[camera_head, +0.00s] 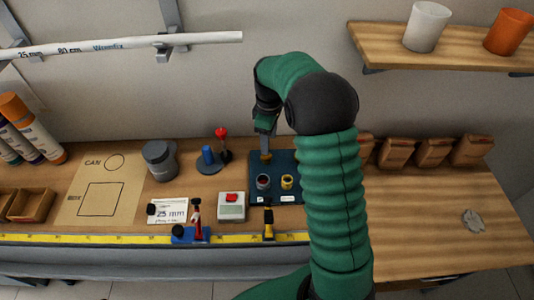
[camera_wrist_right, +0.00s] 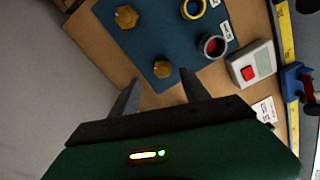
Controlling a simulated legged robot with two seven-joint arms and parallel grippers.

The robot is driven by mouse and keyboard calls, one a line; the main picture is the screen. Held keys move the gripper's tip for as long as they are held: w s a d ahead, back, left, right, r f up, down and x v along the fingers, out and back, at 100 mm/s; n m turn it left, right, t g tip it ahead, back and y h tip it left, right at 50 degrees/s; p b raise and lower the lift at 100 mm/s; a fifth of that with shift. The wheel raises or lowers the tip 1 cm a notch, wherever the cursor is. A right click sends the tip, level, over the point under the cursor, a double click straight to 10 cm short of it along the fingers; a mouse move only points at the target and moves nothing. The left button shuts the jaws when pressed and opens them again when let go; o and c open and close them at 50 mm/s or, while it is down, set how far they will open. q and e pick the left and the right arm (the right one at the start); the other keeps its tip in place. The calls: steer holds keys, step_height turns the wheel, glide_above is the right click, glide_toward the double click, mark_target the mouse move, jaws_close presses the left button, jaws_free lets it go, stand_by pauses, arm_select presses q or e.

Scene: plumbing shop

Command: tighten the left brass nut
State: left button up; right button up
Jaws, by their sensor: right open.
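The left brass nut (camera_wrist_right: 162,69) sits on the dark blue mat (camera_wrist_right: 180,32); in the head view it shows as a small brass patch (camera_head: 265,156) just below the gripper. A second brass nut (camera_wrist_right: 126,17) is further up the mat in the wrist view; my arm hides it in the head view. My right gripper (camera_head: 266,143) points down over the back left of the mat. In the wrist view its open fingers (camera_wrist_right: 160,93) are spread either side of the left nut's line, with the nut just beyond the tips. No contact shows. My left gripper is not in view.
A red-centred grey ring (camera_head: 263,181) and a yellow ring (camera_head: 287,182) sit at the mat's front. A box with a red button (camera_head: 232,206) stands left of it. A red-knobbed lever (camera_head: 222,143) and blue post (camera_head: 208,159) stand behind. Brown bins (camera_head: 434,153) line the right.

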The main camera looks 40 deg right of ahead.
mark_target(266, 158)
steer(key=f, duration=0.5)
steer(key=shift+w+a+f, duration=0.15)
steer(key=shift+a+f, duration=0.2)
steer(key=shift+f, duration=0.05)
steer(key=shift+s+f, duration=0.2)
steer(key=shift+f, duration=0.3)
steer(key=shift+d+f, duration=0.2)
steer(key=shift+w+r, duration=0.1)
jaws_close()
